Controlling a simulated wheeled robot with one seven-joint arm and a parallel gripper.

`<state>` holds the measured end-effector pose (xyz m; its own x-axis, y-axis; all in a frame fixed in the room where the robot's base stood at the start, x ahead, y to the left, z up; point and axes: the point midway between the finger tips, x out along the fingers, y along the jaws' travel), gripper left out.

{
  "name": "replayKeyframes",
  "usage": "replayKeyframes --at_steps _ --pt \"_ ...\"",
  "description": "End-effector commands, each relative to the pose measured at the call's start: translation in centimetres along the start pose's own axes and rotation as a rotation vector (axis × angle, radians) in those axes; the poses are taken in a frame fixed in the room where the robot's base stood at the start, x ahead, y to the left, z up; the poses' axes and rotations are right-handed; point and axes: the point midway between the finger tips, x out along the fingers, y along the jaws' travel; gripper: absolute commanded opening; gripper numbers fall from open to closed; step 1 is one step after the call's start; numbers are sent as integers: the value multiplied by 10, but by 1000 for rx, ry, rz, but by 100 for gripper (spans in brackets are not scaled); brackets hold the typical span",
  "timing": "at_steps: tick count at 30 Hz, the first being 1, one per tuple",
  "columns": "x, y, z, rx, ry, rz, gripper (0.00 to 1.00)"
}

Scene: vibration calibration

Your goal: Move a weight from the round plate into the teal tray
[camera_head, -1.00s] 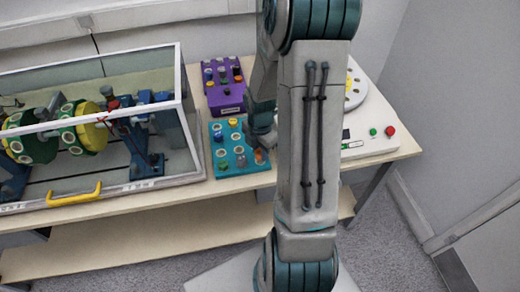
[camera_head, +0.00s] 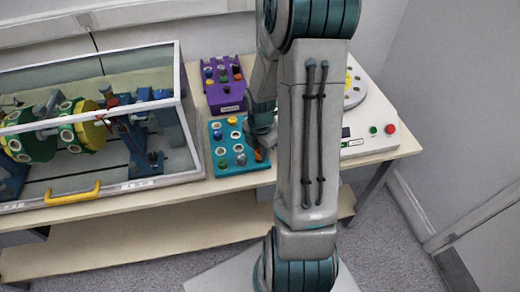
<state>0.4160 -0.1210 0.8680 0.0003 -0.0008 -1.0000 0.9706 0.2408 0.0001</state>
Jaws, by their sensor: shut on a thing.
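The teal tray (camera_head: 216,168) sits at the front of the bench, left of my arm, with several small coloured weights in its spots. My gripper (camera_head: 261,146) is low over the tray's right side and shut on a weight. An orange weight (camera_head: 259,156) shows right at the fingertips, at the tray's right front; whether its base touches the tray I cannot tell. The round plate (camera_head: 357,90) is white with a yellow middle and lies at the right, partly hidden behind my arm.
A purple tray (camera_head: 225,100) with several weights stands behind the teal tray. A clear-walled machine case (camera_head: 100,125) with a yellow handle (camera_head: 73,194) fills the left. A white control unit (camera_head: 368,144) with green and red buttons is at the right.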

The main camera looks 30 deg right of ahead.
Motion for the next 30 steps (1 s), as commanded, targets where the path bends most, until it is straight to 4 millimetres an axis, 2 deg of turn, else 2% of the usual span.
replayKeyframes --at_steps 27,28,30 --pt "14 0 0 0 1 -1 6" --pt "13 0 0 0 1 0 35" --pt "13 0 0 0 0 0 52"
